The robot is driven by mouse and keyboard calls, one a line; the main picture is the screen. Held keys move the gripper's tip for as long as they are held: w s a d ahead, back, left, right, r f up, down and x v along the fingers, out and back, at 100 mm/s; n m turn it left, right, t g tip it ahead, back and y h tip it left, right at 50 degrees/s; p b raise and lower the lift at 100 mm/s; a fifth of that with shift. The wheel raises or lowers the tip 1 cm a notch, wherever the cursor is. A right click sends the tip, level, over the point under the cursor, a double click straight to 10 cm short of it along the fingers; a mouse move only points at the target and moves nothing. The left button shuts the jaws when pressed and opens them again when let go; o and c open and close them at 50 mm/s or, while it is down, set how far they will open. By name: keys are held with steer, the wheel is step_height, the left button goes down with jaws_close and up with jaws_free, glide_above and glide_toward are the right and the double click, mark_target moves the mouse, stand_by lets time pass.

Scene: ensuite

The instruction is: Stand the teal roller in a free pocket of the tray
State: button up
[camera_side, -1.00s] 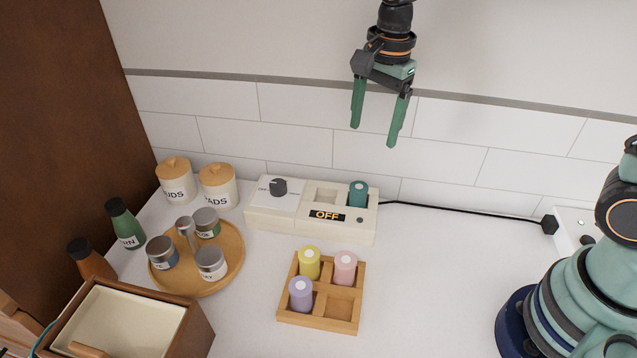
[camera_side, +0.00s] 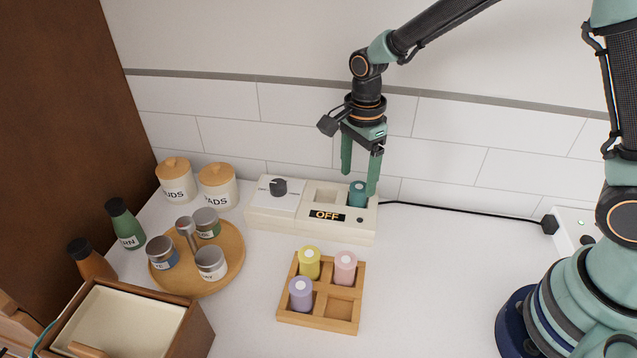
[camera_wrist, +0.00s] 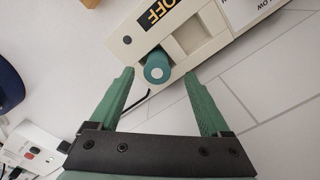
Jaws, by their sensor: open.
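The teal roller (camera_side: 357,194) stands upright in the right well of the cream warmer box (camera_side: 270,226). In the wrist view the roller (camera_wrist: 156,68) shows its pale top between the fingertips. My gripper (camera_side: 359,183) is open and empty, pointing down at the roller; its green fingers (camera_wrist: 157,78) lie to either side. I cannot tell whether they touch it. The wooden tray (camera_side: 287,316) has several pockets. Yellow (camera_side: 309,264), pink (camera_side: 345,267) and purple (camera_side: 301,294) rollers stand in three of them. The front right pocket (camera_side: 339,307) is empty.
The box has a dial (camera_side: 278,187), an OFF display (camera_side: 327,215) and an empty left well (camera_side: 324,194). A black cord (camera_side: 460,211) runs right along the tiled wall. A round wooden tray (camera_side: 228,268) with jars stands left. Counter right of the pocket tray is clear.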

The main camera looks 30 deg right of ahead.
mark_target(359, 187)
steer(key=shift+s+d+f, duration=0.1)
steer(key=shift+s+f, duration=0.1)
steer(key=shift+f, duration=1.75)
jaws_close()
steer(key=shift+r, duration=0.15)
